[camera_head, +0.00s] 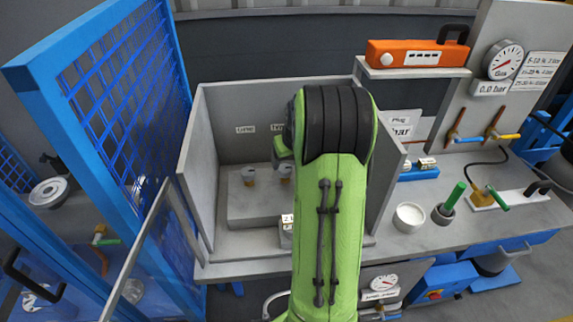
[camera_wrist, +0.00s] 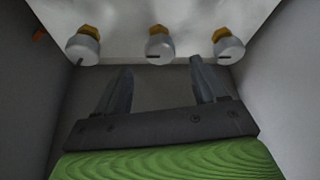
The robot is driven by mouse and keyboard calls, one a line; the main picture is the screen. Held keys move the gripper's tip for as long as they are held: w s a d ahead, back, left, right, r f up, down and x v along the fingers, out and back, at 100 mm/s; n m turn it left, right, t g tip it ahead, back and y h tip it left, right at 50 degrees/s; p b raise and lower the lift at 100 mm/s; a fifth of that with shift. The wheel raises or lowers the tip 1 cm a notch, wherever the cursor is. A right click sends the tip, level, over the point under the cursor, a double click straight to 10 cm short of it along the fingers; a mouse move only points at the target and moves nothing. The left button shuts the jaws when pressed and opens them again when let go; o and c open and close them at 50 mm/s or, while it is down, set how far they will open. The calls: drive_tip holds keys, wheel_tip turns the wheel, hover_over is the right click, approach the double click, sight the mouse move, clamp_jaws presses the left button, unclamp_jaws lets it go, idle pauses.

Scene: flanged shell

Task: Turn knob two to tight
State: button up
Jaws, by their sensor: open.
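Three pale round knobs with brass-yellow parts show in a row in the wrist view: a left knob (camera_wrist: 83,48), a middle knob (camera_wrist: 160,47) and a right knob (camera_wrist: 229,48). Each has a dark mark low on its face. My gripper (camera_wrist: 162,66) is open and empty, its two dark fingers apart. The middle knob lies in line with the gap between the fingertips, and I see no contact. My green arm hides the gripper and the rest there.
Grey side walls (camera_head: 197,165) enclose the knobs on both sides. A blue mesh gate (camera_head: 120,110) stands left. A white bowl (camera_head: 408,217) and green-handled tools (camera_head: 453,197) occupy the bench at right.

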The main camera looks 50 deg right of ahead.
drive_tip(key=p+v, duration=0.1)
drive_tip(key=v, duration=0.9)
drive_tip(key=shift+r, duration=0.15)
